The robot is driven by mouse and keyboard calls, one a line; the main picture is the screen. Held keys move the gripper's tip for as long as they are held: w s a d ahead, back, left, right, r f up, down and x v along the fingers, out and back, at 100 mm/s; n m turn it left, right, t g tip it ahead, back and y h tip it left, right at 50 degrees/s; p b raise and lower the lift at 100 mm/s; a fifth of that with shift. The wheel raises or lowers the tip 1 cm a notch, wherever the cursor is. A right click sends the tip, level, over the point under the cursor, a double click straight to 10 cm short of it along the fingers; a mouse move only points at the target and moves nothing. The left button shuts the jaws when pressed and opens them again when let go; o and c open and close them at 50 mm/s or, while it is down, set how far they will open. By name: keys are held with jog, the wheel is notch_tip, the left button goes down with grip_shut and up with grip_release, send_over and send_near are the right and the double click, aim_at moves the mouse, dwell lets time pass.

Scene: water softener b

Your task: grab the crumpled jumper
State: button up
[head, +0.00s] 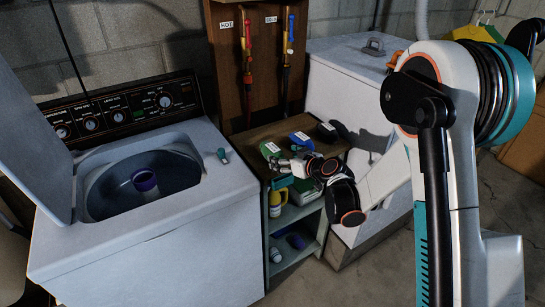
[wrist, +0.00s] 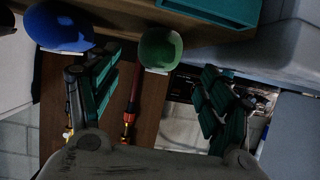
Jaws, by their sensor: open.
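I cannot pick out a crumpled jumper with certainty in either view. A small purple-blue thing (head: 296,241) lies on the lower shelf of the cabinet in the head view, too small and dark to name. My gripper (head: 281,163) is at the front left of the cabinet top, beside the washer. In the wrist view my gripper (wrist: 155,92) has its two fingers wide apart, with nothing held between them. A green rounded item (wrist: 160,48) and a blue one (wrist: 60,25) show past the fingers.
The open-lidded washer (head: 150,235) stands left, with a purple agitator (head: 144,180) in its drum. The small shelf cabinet (head: 262,133) has several labelled items on top and a yellow bottle (head: 276,205) inside. A white chest (head: 345,80) stands right. Bare floor (head: 385,265) lies in front.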

aim_at(273, 152)
jog(key=b+x, duration=0.2)
jog(key=x, duration=0.6)
jog(key=shift+w+a+f+b, duration=0.1)
jog(key=shift+w+b, duration=0.2)
jog(key=c, duration=1.2)
